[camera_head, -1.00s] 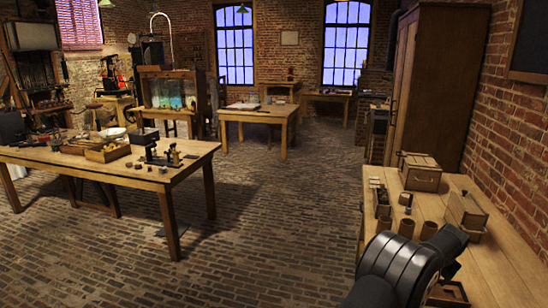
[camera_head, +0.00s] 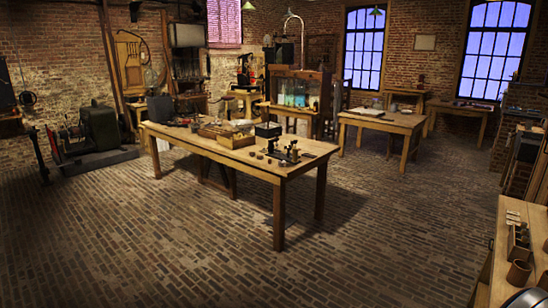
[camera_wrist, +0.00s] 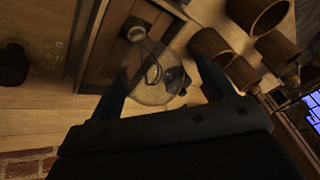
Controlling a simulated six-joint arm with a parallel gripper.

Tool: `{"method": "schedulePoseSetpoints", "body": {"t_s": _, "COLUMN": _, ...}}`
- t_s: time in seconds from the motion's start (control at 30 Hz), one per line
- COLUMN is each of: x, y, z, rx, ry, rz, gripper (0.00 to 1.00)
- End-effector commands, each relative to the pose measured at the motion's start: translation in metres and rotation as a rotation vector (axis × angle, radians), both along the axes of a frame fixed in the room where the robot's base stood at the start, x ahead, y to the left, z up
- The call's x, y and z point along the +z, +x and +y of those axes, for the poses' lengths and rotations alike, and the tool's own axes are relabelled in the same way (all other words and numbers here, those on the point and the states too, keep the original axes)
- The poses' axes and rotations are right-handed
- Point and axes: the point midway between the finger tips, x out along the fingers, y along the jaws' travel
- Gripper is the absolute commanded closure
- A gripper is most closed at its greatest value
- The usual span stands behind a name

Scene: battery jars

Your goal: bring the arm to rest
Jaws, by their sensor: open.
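My gripper (camera_wrist: 163,78) shows in the wrist view with its two dark fingers apart. A clear rounded glass piece (camera_wrist: 148,84) with a dark wire-like shape shows in the gap between them. It lies over a wooden tray or box (camera_wrist: 98,66); I cannot tell whether it touches a finger. Several brown open cylinders (camera_wrist: 208,46) stand to the right of the fingers. In the head view the gripper is out of sight; only a dark rounded part of my arm shows at the lower right corner.
The near workbench (camera_head: 508,215) at the right edge bears a brown cylinder (camera_head: 518,273) and a narrow wooden box (camera_head: 519,240). A large table (camera_head: 300,168) with tools and a wooden tray (camera_head: 228,137) stands mid-room. The brick floor (camera_head: 150,250) in front is clear.

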Motion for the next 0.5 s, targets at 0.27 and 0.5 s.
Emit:
{"method": "schedulePoseSetpoints", "body": {"t_s": 0.27, "x": 0.006, "y": -0.007, "z": 0.009, "rx": 0.0, "ry": -0.003, "rz": -0.001, "gripper": 0.25}}
{"method": "schedulePoseSetpoints", "body": {"t_s": 0.5, "x": 0.044, "y": -0.018, "z": 0.024, "rx": 0.0, "ry": -0.002, "rz": 0.0, "gripper": 0.25}}
